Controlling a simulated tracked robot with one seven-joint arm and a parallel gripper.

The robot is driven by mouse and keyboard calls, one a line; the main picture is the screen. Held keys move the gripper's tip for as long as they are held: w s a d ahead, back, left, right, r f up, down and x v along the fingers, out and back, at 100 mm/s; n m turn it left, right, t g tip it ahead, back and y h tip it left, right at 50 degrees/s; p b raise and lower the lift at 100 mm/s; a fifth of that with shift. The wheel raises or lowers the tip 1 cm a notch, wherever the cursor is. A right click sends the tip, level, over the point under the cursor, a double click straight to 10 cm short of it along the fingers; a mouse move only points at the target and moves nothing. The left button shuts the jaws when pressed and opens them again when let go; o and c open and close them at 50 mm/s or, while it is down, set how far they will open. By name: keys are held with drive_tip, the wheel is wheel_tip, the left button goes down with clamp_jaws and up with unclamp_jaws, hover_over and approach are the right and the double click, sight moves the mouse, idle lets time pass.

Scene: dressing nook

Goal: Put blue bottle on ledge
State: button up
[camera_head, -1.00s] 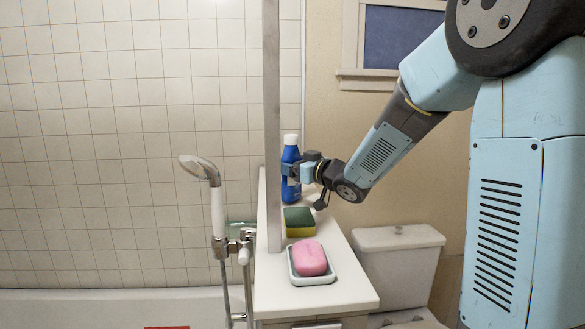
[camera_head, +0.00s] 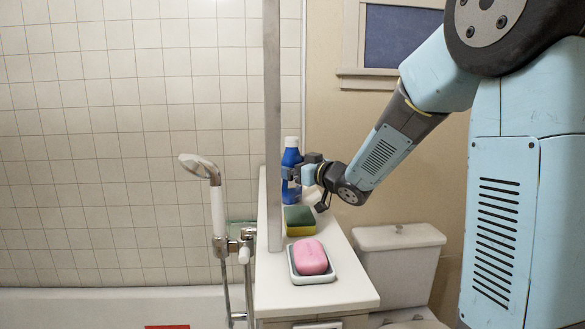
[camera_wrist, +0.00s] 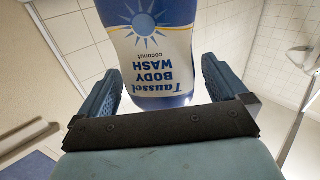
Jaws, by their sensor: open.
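The blue bottle (camera_head: 290,158) has a white cap and stands upright at the far end of the white-topped ledge (camera_head: 345,288). In the wrist view the blue bottle (camera_wrist: 150,50) shows large and upside down, with a white body-wash label. My gripper (camera_head: 296,174) is at the bottle's right side, at mid height. In the wrist view my gripper (camera_wrist: 160,84) is open, with one finger on each side of the bottle's near face.
A green and yellow sponge (camera_head: 299,221) lies in front of the bottle. A pink soap (camera_head: 310,257) sits in a dish (camera_head: 316,281) nearer. A grey post (camera_head: 273,130) rises along the ledge's left edge, near a hand shower (camera_head: 217,205). A toilet (camera_head: 398,240) stands right.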

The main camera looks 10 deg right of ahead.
drive_tip(key=s+d+m+h, duration=0.7)
drive_tip(key=s+d+h, duration=0.5)
drive_tip(key=s+d, duration=0.5)
drive_tip(key=s+f+g, duration=0.2)
drive_tip(key=s+g, duration=0.2)
drive_tip(key=s, duration=0.5)
drive_tip(key=s+a+f+m+g, duration=0.1)
drive_tip(key=s+f+g, duration=0.2)
drive_tip(key=s, duration=0.6)
drive_tip(key=shift+s+a+m+g, duration=0.2)
drive_tip(key=shift+a+m+g, duration=0.1)
drive_tip(key=shift+g, duration=0.3)
idle(0.4)
